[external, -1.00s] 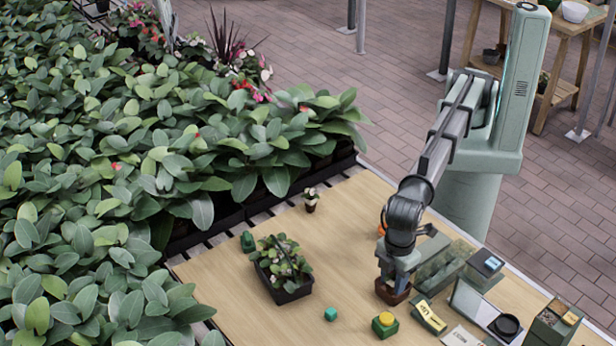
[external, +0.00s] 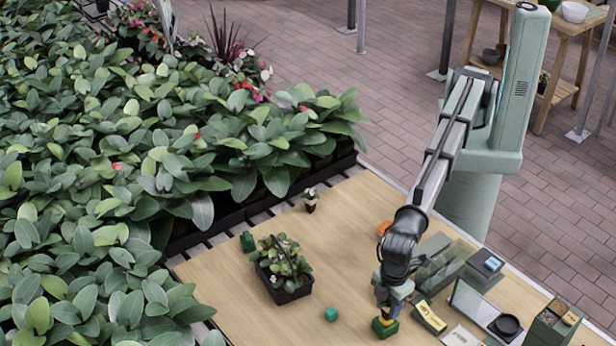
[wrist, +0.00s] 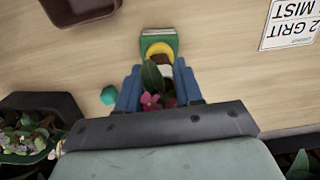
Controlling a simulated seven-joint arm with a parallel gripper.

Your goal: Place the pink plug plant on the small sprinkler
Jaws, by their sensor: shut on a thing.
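The pink plug plant (wrist: 152,92), with green leaves and small pink flowers, sits between the two blue fingers of my gripper (wrist: 160,85) in the wrist view. Its lower end is mostly hidden by its leaves. A green block with a round yellow top (wrist: 158,47), apparently the small sprinkler, lies just past the fingertips on the wooden table. In the external view my gripper (external: 386,308) is shut, low and right at this green block (external: 384,330), partly covering it. I cannot tell whether the plug touches the yellow top.
A teal cube (external: 330,314) and a black planter with leafy plants (external: 286,292) stand to the left. A yellow-and-green item (external: 430,318), glass-sided boxes and a tray crowd the right. A reddish-brown container (wrist: 80,12) shows in the wrist view. Bare table lies around the cube.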

